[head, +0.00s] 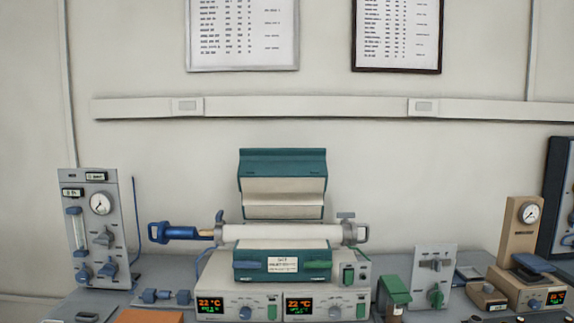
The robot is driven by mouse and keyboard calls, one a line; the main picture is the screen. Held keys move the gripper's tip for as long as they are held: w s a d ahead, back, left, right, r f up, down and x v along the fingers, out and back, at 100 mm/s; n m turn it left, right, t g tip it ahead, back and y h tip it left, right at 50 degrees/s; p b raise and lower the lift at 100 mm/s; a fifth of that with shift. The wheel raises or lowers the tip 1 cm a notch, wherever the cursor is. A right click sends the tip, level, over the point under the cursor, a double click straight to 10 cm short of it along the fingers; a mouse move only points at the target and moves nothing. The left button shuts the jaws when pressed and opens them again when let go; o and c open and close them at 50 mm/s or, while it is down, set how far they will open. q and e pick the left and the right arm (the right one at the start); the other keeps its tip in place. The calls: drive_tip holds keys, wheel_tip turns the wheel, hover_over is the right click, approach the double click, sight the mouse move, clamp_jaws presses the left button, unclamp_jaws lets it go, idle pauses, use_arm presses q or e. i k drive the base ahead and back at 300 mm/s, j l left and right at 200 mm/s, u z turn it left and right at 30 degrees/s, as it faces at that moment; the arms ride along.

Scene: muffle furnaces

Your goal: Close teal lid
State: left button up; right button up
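The teal lid (283,164) stands raised, tilted up and back behind the tube furnace, with its pale inner lining facing me. The furnace's teal lower half (240,266) sits on a grey control base and carries a white label. A white tube (275,232) lies across the furnace between metal end fittings, exposed under the raised lid. Neither of my grippers shows in the head view.
A grey gauge panel (104,225) stands at the left. A green-topped box (394,292), a small valve panel (435,275) and a tan gauge unit (517,235) stand at the right. A blue-handled fitting (173,232) sticks out at the tube's left end.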

sight(274, 184)
drive_tip(key=i+l+u, duration=0.15)
drive_tip(key=i+l, duration=0.15)
drive_tip(key=i+l+u, duration=0.15)
drive_tip(key=i+l, duration=0.15)
drive_tip(key=l, duration=0.15)
drive_tip(key=i+l+u, duration=0.1)
drive_tip(key=i+l, duration=0.2)
drive_tip(key=l, duration=0.15)
